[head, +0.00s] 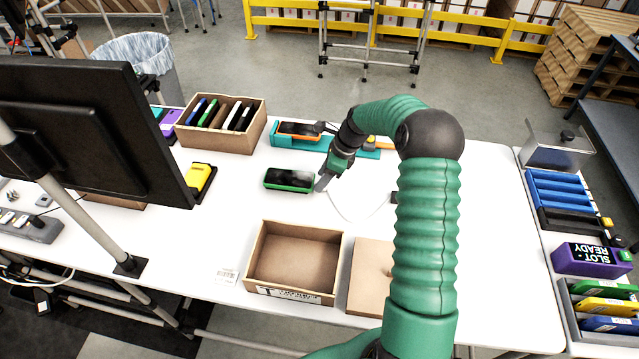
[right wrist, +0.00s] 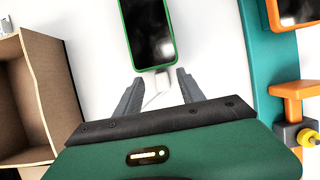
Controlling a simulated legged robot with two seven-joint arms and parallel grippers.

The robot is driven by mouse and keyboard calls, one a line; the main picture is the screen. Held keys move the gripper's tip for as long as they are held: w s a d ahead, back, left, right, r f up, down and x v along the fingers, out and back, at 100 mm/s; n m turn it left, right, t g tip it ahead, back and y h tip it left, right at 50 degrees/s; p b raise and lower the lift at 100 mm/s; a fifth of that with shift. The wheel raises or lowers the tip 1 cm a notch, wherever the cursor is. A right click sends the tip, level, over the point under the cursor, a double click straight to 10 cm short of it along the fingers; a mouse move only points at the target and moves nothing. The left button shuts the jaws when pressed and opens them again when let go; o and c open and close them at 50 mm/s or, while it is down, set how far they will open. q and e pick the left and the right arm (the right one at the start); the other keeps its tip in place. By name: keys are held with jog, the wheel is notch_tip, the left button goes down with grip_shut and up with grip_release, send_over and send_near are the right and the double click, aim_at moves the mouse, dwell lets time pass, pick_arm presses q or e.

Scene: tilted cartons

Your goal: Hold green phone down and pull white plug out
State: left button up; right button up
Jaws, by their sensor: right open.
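The green phone (head: 288,180) lies flat on the white table with its dark screen up. In the right wrist view its green case (right wrist: 173,58) shows at the top. The white plug (right wrist: 156,80) sits at the phone's near end in that view, with its white cable running toward my gripper. My right gripper (head: 322,182) is at the phone's right end, low over the table. In the right wrist view its two fingers (right wrist: 160,76) are apart, one on each side of the plug and cable. I cannot tell whether they touch the plug. My left gripper is not in view.
An orange phone (head: 299,129) rests on a teal stand (head: 285,141) behind. An open cardboard box (head: 295,262) stands in front, beside a cardboard lid (head: 370,275). A yellow device (head: 199,179) lies left, near the black monitor (head: 95,125). A carton of phones (head: 215,125) stands behind.

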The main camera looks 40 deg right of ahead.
jog(key=v, duration=1.6)
jog(key=shift+r+p, duration=0.2)
jog(key=shift+p, duration=0.15)
jog(key=shift+s+d+f, duration=0.1)
jog(key=shift+s, duration=0.15)
